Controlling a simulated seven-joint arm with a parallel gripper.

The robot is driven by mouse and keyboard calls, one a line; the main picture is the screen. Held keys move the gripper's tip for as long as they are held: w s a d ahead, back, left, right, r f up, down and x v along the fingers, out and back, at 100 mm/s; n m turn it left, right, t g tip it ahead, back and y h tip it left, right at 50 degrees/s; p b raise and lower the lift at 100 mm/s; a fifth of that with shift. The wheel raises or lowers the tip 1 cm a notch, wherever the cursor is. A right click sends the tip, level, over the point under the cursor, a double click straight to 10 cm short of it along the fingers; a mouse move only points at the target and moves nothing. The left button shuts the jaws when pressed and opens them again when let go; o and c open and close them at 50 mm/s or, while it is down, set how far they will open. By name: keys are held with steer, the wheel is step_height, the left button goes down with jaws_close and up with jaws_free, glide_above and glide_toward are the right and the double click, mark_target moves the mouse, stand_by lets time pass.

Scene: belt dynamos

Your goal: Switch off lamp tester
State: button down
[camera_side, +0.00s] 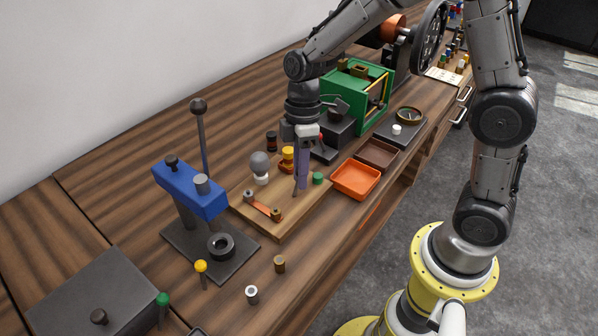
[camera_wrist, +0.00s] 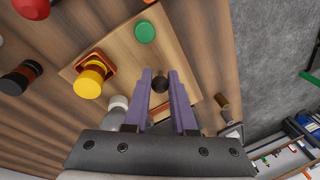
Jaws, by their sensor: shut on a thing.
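The lamp tester is a wooden board (camera_side: 283,229) on the bench; its bare wood also shows in the wrist view (camera_wrist: 172,45). It carries a grey bulb on a white base (camera_side: 260,166), a yellow knob on a red base (camera_wrist: 90,82), a green button (camera_side: 318,178) and an orange strip between two small posts (camera_side: 262,207). My gripper (camera_side: 299,189) points down over the board near the green button. In the wrist view its purple fingers are closed around a dark round knob (camera_wrist: 161,85). The knob's lower part is hidden.
An orange tray (camera_side: 357,181) and a brown tray (camera_side: 377,153) lie right of the board. A blue-topped press (camera_side: 189,190) stands to its left. A green-framed machine (camera_side: 356,97) stands behind. Small loose cylinders and a yellow-topped pin (camera_side: 201,267) stand in front.

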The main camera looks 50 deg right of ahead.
steer(key=shift+d, duration=0.15)
steer(key=c, duration=0.7)
jaws_free()
steer(key=shift+c, duration=0.2)
steer(key=shift+r, duration=0.1)
steer(key=v, duration=1.3)
steer(key=shift+d+r, duration=0.25)
steer(key=shift+d, duration=0.05)
